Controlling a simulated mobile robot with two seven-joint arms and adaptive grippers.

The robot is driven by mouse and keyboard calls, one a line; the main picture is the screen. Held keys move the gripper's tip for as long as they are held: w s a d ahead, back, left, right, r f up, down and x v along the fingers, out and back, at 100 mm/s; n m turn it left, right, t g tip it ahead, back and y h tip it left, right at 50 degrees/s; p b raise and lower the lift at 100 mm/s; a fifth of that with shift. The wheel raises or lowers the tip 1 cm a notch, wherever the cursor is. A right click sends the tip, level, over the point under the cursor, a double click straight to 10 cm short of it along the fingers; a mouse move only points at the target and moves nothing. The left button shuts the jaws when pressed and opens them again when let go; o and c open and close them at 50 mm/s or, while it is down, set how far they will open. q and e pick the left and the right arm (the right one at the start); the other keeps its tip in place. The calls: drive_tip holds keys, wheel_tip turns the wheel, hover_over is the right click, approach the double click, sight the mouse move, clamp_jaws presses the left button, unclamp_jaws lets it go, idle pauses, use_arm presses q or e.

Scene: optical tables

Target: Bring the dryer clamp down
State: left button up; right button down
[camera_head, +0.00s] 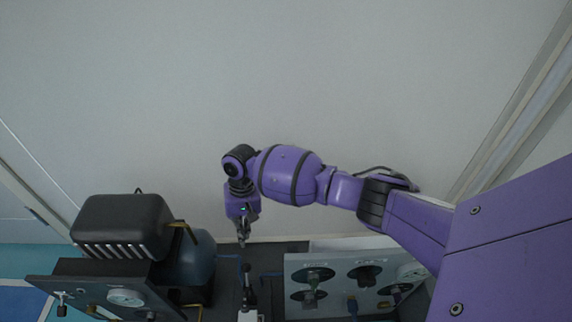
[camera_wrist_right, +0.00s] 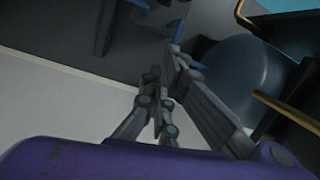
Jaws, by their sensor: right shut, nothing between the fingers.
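My right gripper (camera_head: 243,238) points down near the wall, with its fingers shut and nothing visible between them. Its fingers also show in the right wrist view (camera_wrist_right: 164,66). Just below it in the head view is a small upright dark lever or clamp (camera_head: 248,285) on a pale block, which looks like the dryer clamp. A small gap shows between the fingertips and its top in that view; the depth between them is hard to judge. My left gripper is in neither view.
A black ribbed housing (camera_head: 122,226) and a dark blue tank (camera_head: 196,268) stand to the left. A grey panel with round gauges and fittings (camera_head: 336,283) stands to the right. A dark panel with a gauge (camera_head: 84,290) is at lower left. A plain wall (camera_head: 300,80) lies behind.

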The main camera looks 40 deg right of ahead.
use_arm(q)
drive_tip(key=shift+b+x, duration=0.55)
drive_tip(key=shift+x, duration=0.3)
use_arm(e)
drive_tip(key=shift+s+a+f, duration=0.25)
drive_tip(key=shift+s+a, duration=0.05)
drive_tip(key=shift+s, duration=0.3)
drive_tip(key=shift+s+a+f, duration=0.25)
drive_tip(key=shift+s+a, duration=0.1)
drive_tip(key=shift+s, duration=0.25)
drive_tip(key=shift+s+a+f, duration=0.25)
drive_tip(key=shift+s+a, duration=0.05)
drive_tip(key=shift+s, duration=0.3)
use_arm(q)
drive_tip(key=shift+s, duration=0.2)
